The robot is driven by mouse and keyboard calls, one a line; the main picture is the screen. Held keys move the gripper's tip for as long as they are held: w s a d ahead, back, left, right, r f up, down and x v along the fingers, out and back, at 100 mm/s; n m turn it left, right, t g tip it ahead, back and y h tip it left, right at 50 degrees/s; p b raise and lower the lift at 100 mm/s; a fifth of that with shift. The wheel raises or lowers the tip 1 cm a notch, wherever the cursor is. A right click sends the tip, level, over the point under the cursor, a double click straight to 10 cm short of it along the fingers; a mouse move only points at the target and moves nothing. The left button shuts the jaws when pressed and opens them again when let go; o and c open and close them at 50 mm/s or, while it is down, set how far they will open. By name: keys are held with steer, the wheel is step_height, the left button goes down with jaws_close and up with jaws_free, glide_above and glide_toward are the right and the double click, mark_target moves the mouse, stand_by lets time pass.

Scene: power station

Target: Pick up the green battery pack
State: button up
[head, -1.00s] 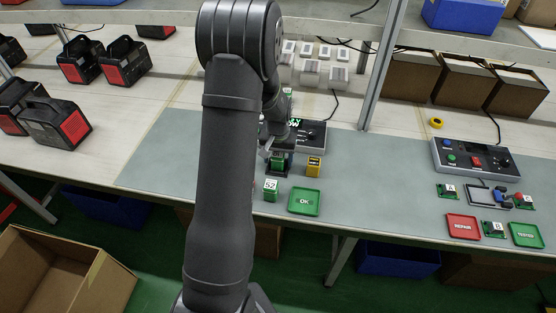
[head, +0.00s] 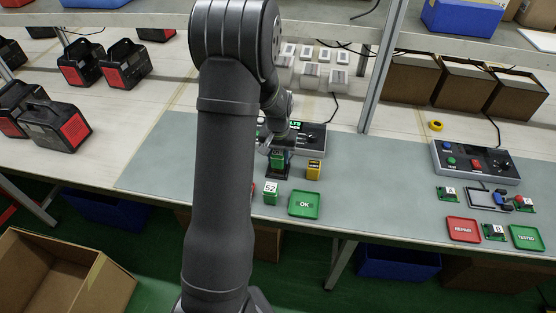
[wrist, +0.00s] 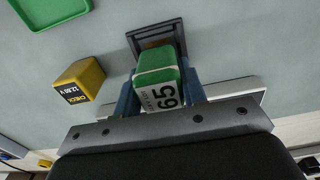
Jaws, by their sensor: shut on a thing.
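A green battery pack (wrist: 156,62) with a white label reading 65 sits between the blue fingers of my gripper (wrist: 160,88) in the wrist view. My gripper is shut on its sides. In the head view the pack (head: 277,159) shows just under my gripper (head: 280,148), at a dark holder (head: 278,172). The holder (wrist: 157,33) also shows behind the pack in the wrist view; I cannot tell whether the pack still touches it. A second green pack (head: 270,191), labelled 52, stands on the mat in front.
A yellow block (head: 314,169) marked CHECK (wrist: 78,82) stands right of the holder. A green OK tray (head: 304,203) lies near the front edge. A grey device (head: 312,136) is behind. A shelf post (head: 383,65) rises behind right. The mat between the OK and REPAIR trays is clear.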

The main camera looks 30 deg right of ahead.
step_height(320, 180, up, 2)
steer(key=shift+r, duration=0.1)
steer(key=s+d+r, duration=0.3)
steer(key=s+r, duration=0.3)
steer(key=s, duration=0.4)
steer(key=a, duration=1.4)
steer(key=w+a+f, duration=0.1)
steer(key=w+f, duration=0.1)
steer(key=w, duration=0.1)
steer(key=w+a+f, duration=0.4)
steer(key=w, duration=0.1)
steer(key=shift+w+f, duration=0.15)
steer(key=shift+w, duration=0.2)
steer(key=shift+w+f, duration=0.15)
steer(key=shift+f, duration=1.95)
